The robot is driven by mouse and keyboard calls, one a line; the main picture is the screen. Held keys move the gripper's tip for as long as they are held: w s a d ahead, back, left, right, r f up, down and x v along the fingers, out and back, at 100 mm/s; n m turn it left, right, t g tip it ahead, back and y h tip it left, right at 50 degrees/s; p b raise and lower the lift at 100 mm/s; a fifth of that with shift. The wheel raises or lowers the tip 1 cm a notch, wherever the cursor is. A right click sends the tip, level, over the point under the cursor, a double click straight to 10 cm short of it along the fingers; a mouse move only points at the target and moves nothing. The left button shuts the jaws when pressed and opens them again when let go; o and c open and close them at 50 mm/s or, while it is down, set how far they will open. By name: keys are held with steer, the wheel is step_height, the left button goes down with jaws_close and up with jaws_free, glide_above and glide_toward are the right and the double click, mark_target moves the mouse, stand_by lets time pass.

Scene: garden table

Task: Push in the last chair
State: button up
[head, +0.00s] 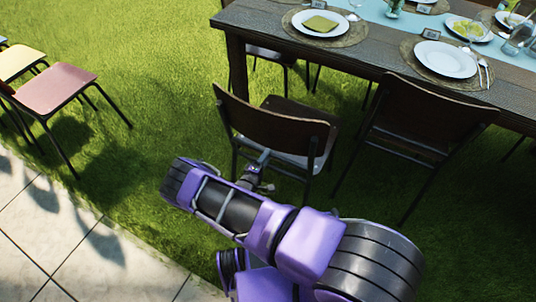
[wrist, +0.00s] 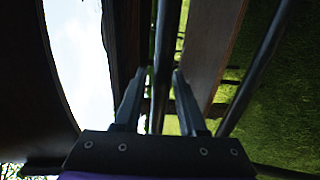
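A chair (head: 272,127) with a dark wooden backrest and black metal frame stands at the table's near left corner, its back towards me. Its seat front reaches to about the table edge. A second, similar chair (head: 425,118) stands to its right, close against the dark wooden table (head: 345,50). My gripper (head: 262,183) is low behind the left chair's backrest, at its frame. In the wrist view, my gripper (wrist: 158,100) has its two fingers apart, with a dark frame tube (wrist: 163,60) showing between them. Gaps show on both sides; contact cannot be told.
Plates (head: 445,60), mats and glasses stand on the table. A red-seated chair (head: 55,90) and a yellow-seated one (head: 18,62) stand on the grass at left. Grass between them and the table is clear. Stone paving (head: 60,235) lies at lower left.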

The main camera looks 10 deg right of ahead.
jaws_close()
steer(key=shift+r, duration=0.1)
stand_by(1.0)
